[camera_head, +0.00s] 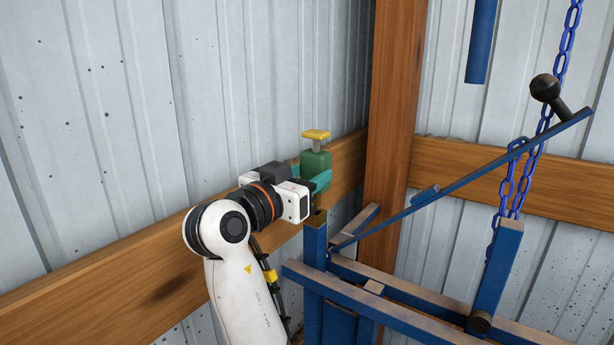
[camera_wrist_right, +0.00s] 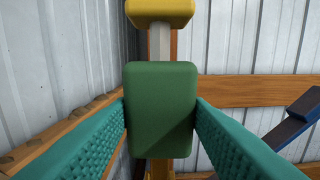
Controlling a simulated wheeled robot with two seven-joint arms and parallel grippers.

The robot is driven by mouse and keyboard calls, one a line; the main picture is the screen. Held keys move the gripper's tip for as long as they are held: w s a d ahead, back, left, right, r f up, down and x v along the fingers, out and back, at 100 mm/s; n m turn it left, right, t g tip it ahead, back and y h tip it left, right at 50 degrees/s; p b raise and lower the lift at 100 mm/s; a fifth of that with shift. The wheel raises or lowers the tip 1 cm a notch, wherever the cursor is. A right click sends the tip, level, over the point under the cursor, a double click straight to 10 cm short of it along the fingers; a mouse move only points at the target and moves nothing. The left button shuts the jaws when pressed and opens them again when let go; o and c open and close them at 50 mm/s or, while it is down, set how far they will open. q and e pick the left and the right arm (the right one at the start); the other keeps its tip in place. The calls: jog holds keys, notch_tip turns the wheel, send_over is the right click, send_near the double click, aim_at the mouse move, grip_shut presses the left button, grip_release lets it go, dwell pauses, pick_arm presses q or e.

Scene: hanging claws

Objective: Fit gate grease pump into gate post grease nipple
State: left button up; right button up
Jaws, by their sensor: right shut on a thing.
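The grease pump (camera_head: 316,165) has a green block body, a grey stem and a yellow top. My right gripper (camera_head: 322,180) is shut on its green body, and the pump stands upright. In the right wrist view the green body (camera_wrist_right: 161,108) sits between the two teal fingers, with the yellow top (camera_wrist_right: 160,12) above. The blue gate post (camera_head: 314,245) stands just below the pump, with a yellowish top end (camera_head: 316,218). I cannot tell whether pump and post touch. The pump's lower tip is hidden by the gripper. My left gripper is not in view.
A blue gate frame (camera_head: 400,322) spreads right of the post. A slanted blue bar (camera_head: 465,175) carries a black ball-ended knob (camera_head: 545,88). A blue chain (camera_head: 522,170) hangs at the right. A wooden beam (camera_head: 392,100) and corrugated walls stand close behind.

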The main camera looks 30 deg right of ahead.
jog(key=shift+f+b, duration=1.3)
jog(key=shift+f, duration=0.15)
jog(key=o, duration=1.3)
